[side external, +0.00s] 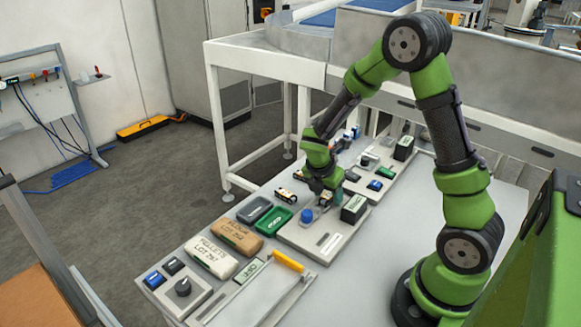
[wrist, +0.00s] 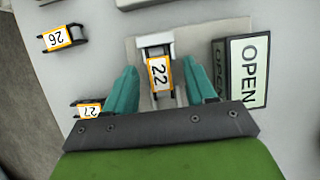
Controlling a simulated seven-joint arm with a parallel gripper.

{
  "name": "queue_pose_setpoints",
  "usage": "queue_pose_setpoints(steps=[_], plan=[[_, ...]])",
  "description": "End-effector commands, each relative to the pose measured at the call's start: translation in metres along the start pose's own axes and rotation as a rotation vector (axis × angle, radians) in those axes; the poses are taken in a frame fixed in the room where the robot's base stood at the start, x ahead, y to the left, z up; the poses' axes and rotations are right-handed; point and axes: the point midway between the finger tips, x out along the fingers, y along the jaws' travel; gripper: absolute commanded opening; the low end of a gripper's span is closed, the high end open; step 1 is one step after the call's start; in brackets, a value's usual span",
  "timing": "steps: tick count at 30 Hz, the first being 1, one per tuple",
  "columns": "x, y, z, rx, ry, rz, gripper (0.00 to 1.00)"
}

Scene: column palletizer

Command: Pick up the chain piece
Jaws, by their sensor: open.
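Small black pieces with orange-edged number labels look like chain pieces; which one the task means I cannot tell. In the wrist view, piece 22 (wrist: 159,74) lies between my gripper's (wrist: 161,82) two teal fingers, with a gap on each side. It sits at a grey metal holder (wrist: 152,41) on a beige plate. Piece 26 (wrist: 62,38) lies at the upper left, and piece 27 (wrist: 88,109) at the lower left, partly hidden by my gripper. In the side view my open gripper (side external: 326,193) is low over the plate, and one labelled piece (side external: 286,195) lies to its left.
A dark block with an OPEN sign (wrist: 248,70) stands close to the right finger. In the side view a blue knob (side external: 307,215), green tray (side external: 270,220), grey tray (side external: 254,209) and two labelled bags (side external: 236,236) (side external: 211,257) are nearby.

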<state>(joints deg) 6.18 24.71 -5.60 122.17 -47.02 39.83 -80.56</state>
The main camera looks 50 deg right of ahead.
Motion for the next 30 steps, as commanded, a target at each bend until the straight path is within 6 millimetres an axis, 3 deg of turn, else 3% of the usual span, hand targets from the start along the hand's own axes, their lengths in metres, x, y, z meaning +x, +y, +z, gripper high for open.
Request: queue_pose_setpoints(steps=[5, 16, 25, 30], plan=[[0.000, 0.000, 0.000, 0.000, 0.000, 0.000, 0.55], [0.000, 0.000, 0.000, 0.000, 0.000, 0.000, 0.00], [-0.002, 0.000, 0.001, 0.001, -0.001, 0.001, 0.00], [-0.022, 0.001, 0.010, 0.005, -0.001, 0.006, 0.00]])
